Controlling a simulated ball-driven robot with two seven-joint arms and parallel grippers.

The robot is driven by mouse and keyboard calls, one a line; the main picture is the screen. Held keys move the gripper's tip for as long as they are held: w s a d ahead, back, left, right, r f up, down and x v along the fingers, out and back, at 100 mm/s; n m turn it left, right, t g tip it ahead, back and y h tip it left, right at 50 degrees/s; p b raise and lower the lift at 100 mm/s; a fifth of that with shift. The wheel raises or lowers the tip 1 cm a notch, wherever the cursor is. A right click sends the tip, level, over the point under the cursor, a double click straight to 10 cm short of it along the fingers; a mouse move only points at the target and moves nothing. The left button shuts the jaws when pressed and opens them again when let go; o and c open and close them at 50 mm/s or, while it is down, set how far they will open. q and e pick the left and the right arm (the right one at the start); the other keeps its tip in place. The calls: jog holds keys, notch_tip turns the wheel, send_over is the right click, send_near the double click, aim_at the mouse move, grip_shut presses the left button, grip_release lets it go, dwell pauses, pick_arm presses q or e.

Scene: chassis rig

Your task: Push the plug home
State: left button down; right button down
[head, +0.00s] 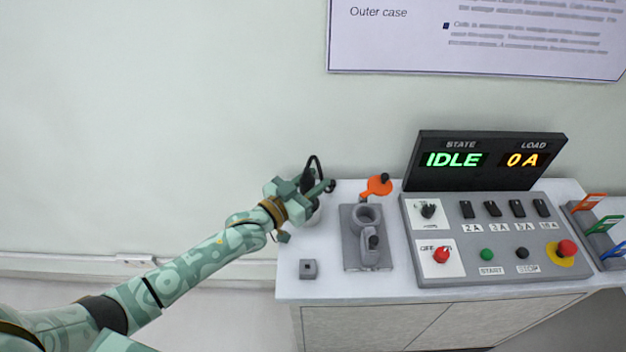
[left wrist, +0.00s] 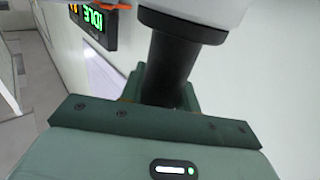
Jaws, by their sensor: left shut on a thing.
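My left gripper (head: 322,188) is at the back left corner of the bench top, left of the grey socket unit. It is shut on a black cylindrical grip, which I take to be the plug's; in the left wrist view this grip (left wrist: 168,70) stands between the jaws and joins a white body (left wrist: 195,8). In the head view part of the pale body (head: 313,216) shows below the gripper, and a black loop (head: 315,163) rises behind it. The grey socket unit (head: 352,257) has a round ring opening (head: 367,215) and a lever with a black knob. My right gripper is out of view.
An orange piece with a black knob (head: 379,186) is behind the socket unit. A small grey block (head: 308,269) sits at the front left. The control panel (head: 480,270) fills the right; its display (head: 485,160) reads IDLE, 0 A. Coloured hooks (head: 608,225) stand far right.

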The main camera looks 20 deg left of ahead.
pick_arm(q)
jog(key=shift+f, duration=0.1)
jog(key=c, duration=0.9)
grip_release()
jog(key=shift+c, duration=0.2)
jog(key=shift+s, duration=0.15)
jog(key=p+v, duration=0.2)
jog(key=v, duration=1.4)
